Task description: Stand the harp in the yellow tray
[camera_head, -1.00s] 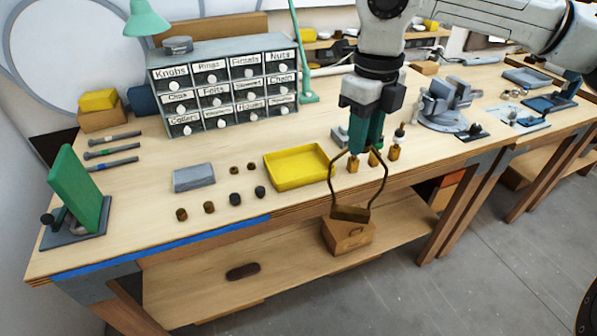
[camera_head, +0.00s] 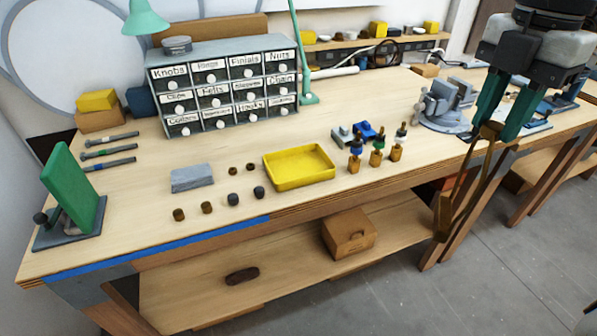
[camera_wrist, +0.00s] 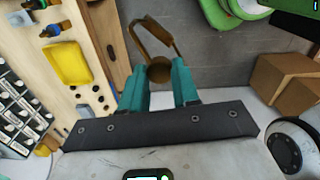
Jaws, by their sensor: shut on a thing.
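The harp (camera_head: 453,196) is a bent brass-coloured frame that hangs from my gripper (camera_head: 492,130), to the right of the tray and past the bench's front edge. My gripper's teal fingers are shut on its upper end. In the wrist view the harp (camera_wrist: 147,35) reaches out beyond the fingertips of my gripper (camera_wrist: 160,72), with its loop apart from the bench. The yellow tray (camera_head: 300,181) lies empty on the bench near the front edge. It also shows in the wrist view (camera_wrist: 49,65), left of my gripper.
Several small brass pieces with coloured tops (camera_head: 377,152) stand just right of the tray. A grey block (camera_head: 192,178) and several small knobs lie to its left. The drawer cabinet (camera_head: 225,90) stands behind. A grey vise (camera_head: 446,105) is on the right.

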